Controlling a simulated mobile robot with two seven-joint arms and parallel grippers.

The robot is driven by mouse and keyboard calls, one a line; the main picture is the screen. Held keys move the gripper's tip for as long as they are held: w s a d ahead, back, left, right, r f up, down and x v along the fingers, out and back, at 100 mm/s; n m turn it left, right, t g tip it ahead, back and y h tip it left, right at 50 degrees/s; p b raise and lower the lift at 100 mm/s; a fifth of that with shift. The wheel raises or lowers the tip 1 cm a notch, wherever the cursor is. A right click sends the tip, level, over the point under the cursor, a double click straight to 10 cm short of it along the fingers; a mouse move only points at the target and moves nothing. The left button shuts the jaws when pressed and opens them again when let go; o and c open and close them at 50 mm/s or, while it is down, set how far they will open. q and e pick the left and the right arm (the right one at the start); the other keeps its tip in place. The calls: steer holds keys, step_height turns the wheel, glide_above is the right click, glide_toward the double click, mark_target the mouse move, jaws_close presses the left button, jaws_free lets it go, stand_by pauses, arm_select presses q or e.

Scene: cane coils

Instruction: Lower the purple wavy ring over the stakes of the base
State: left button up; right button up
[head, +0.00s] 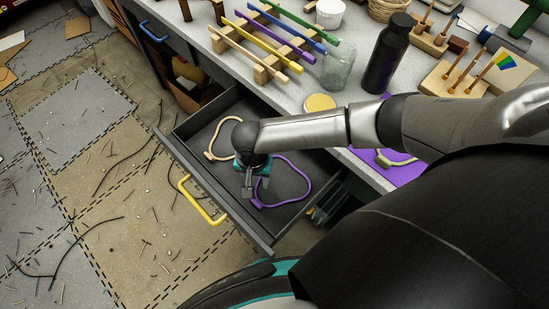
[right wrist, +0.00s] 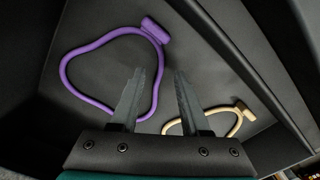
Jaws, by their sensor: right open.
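The purple wavy ring (head: 309,183) lies flat in the open grey drawer, with a thicker purple block on its loop. It also shows in the right wrist view (right wrist: 63,72), with its block at the upper middle. My right gripper (head: 248,190) is over the drawer at the ring's left side. Two wooden bases with upright stakes stand on the counter, one farther back (head: 428,45) and one nearer (head: 447,82). My left gripper is out of view.
A tan ring (head: 213,140) lies in the drawer beside the purple one. The drawer's front has a yellow handle (head: 200,205). On the counter stand a dark bottle (head: 385,60), a glass jar (head: 338,68) and a rack of coloured bars (head: 265,50). A purple mat (head: 372,170) is partly under my arm.

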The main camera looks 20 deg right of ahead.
steer(key=shift+f, duration=0.75)
jaws_close()
